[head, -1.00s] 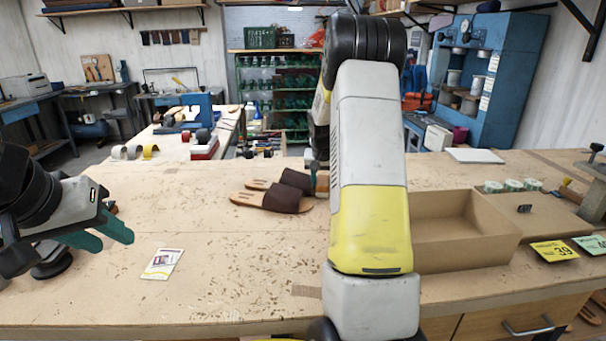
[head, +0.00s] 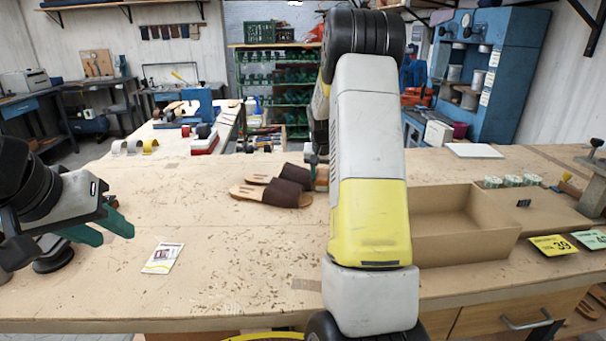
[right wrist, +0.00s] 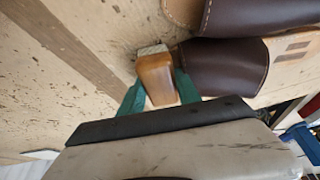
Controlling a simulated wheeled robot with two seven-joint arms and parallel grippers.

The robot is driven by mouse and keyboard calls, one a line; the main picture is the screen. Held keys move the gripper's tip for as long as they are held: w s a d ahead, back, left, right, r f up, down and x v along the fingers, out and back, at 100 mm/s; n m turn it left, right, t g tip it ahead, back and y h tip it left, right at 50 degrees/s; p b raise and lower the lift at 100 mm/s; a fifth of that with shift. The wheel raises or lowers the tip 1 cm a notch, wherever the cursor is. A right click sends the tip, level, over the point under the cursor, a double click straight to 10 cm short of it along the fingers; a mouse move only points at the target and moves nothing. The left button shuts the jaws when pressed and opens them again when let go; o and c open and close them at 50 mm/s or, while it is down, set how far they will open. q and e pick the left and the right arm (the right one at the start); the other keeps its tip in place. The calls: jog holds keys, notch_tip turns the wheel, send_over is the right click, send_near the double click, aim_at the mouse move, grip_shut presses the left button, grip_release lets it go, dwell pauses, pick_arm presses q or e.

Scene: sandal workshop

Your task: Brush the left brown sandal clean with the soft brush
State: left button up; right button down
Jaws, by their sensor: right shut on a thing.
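Two brown sandals lie side by side on the workbench, a nearer one (head: 283,194) and a farther one (head: 293,174), with dark brown straps and tan soles. Which is the left one I cannot tell. In the right wrist view, the green fingers of my right gripper (right wrist: 160,92) are shut on the wooden handle of the soft brush (right wrist: 155,78). Its pale bristle end is close beside a dark strap (right wrist: 222,66); whether they touch is unclear. In the head view my right arm partly hides that gripper. My left gripper (head: 104,230) is open and empty above the bench at left.
An open cardboard box (head: 460,250) stands right of my right arm. A printed card (head: 163,258) lies at front left. A yellow tag (head: 554,246) and several green-white rolls (head: 512,183) are at right.

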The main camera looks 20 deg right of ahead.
jog(key=shift+w+d, duration=0.3)
jog(key=shift+w, duration=0.25)
jog(key=shift+w+d, duration=0.3)
jog(key=shift+w, duration=0.25)
jog(key=shift+s+a, duration=0.1)
jog(key=shift+s+a, duration=0.25)
jog(key=shift+s, duration=0.3)
jog(key=shift+s+a, duration=0.25)
jog(key=shift+s, duration=0.3)
jog(key=shift+w+f, duration=0.1)
jog(key=shift+w+d, duration=0.5)
jog(key=shift+w, duration=0.55)
jog(key=shift+d, duration=0.1)
